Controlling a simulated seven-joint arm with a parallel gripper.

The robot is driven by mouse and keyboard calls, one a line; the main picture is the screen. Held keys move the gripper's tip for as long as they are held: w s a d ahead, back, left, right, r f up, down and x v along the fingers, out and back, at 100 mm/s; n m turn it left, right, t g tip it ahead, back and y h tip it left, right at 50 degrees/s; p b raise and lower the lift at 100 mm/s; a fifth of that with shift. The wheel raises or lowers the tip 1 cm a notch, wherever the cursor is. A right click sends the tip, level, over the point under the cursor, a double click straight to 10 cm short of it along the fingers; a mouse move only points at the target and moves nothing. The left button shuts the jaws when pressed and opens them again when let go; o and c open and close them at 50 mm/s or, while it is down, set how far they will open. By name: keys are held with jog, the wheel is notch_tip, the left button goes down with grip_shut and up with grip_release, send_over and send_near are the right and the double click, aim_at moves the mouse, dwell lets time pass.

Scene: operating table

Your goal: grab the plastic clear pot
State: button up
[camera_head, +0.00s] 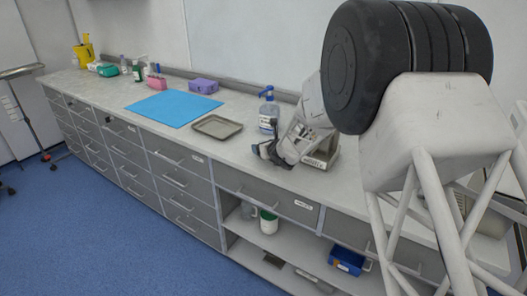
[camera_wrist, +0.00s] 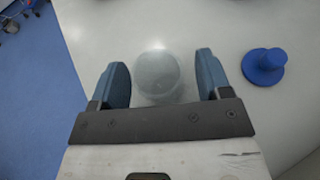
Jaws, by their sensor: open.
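The clear plastic pot (camera_wrist: 157,76) shows in the wrist view as a round, pale, translucent shape on the white counter. It lies between the two blue fingers of my gripper (camera_wrist: 160,72), with a visible gap on each side. My gripper is open and holds nothing. In the head view my gripper (camera_head: 265,152) is low over the counter near its front edge. I cannot make out the pot there; my gripper and wrist seem to hide it.
A clear bottle with a blue pump (camera_head: 268,112) stands just behind my gripper; its blue top (camera_wrist: 264,66) shows right of the fingers. A metal tray (camera_head: 217,127) and a blue mat (camera_head: 172,108) lie to the left. The counter between tray and gripper is clear.

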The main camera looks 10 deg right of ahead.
jog(key=shift+w+a+f, duration=0.15)
jog(key=shift+w, duration=0.2)
jog(key=shift+c, duration=0.5)
jog(key=c, duration=0.9)
